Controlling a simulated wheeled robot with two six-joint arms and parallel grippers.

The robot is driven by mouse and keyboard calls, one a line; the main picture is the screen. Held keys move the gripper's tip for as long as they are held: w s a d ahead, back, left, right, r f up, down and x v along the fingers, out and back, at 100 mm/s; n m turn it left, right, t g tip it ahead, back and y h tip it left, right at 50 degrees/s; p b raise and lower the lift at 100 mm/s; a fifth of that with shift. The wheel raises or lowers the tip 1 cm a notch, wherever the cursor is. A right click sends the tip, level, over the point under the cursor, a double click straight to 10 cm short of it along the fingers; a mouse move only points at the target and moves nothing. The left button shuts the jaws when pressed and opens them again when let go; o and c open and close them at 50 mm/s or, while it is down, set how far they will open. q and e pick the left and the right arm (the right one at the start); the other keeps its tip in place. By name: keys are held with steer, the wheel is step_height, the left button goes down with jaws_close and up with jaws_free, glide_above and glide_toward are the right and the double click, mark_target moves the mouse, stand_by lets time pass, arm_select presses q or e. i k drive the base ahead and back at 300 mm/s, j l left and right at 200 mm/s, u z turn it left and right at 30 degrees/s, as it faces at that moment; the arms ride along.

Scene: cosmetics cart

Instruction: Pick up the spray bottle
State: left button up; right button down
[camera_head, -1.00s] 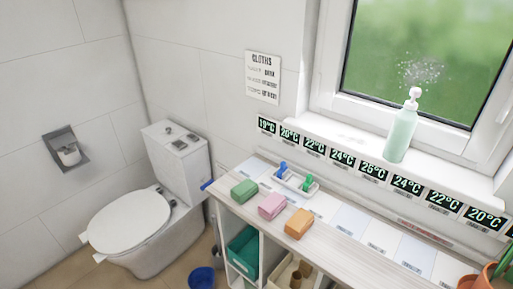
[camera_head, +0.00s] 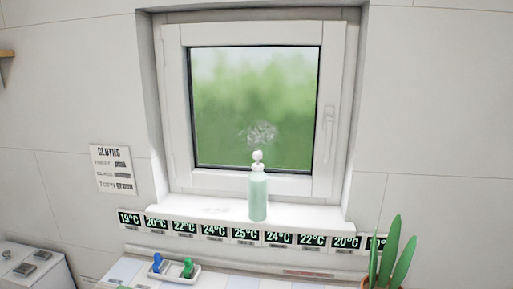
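The spray bottle (camera_head: 258,197) is pale green with a white pump top. It stands upright on the white windowsill (camera_head: 315,216), in front of the window, near the middle of the view. Neither of my grippers shows in the head view.
A closed window (camera_head: 254,110) with a handle at its right is behind the bottle. Temperature displays (camera_head: 245,235) line the wall below the sill. The counter below holds a small white tray (camera_head: 186,278) with a blue and a green item. A potted plant (camera_head: 388,258) stands at the lower right.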

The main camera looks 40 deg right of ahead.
mark_target(258, 195)
steer(key=k+l+z, duration=0.1)
steer(key=z, duration=1.1)
steer(key=l, duration=0.1)
